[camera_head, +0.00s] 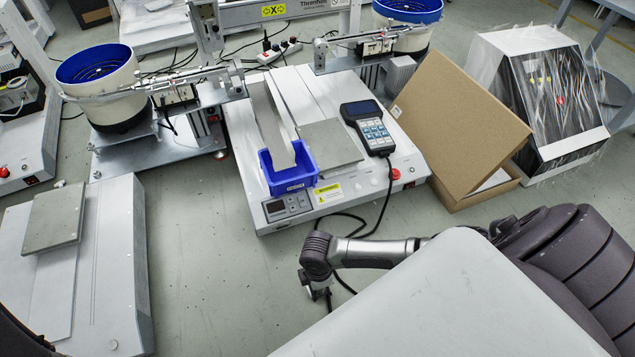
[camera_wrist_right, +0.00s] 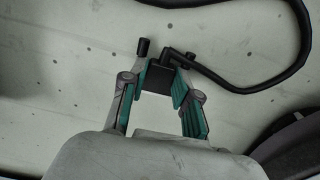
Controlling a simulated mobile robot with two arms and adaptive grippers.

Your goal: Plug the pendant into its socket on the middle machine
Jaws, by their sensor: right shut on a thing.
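The pendant (camera_head: 368,126), a dark handset with a screen and keys, lies on top of the middle machine (camera_head: 378,185), right of a grey plate. Its black cable (camera_head: 386,190) hangs over the front edge toward my right gripper. My right gripper (camera_head: 318,287) is low in front of that machine, apart from it. In the right wrist view, its green-lined fingers (camera_wrist_right: 158,84) are shut on a black plug (camera_wrist_right: 157,78). A black cable (camera_wrist_right: 245,90) runs from the plug to the right. I cannot make out the socket. My left gripper is out of view.
A blue bin (camera_head: 290,178) sits at the machine's front, above a control panel (camera_head: 287,206). A red button (camera_head: 396,174) is at its right. An open cardboard box (camera_head: 455,125) stands to the right. Another machine (camera_head: 115,270) is at left; floor between is clear.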

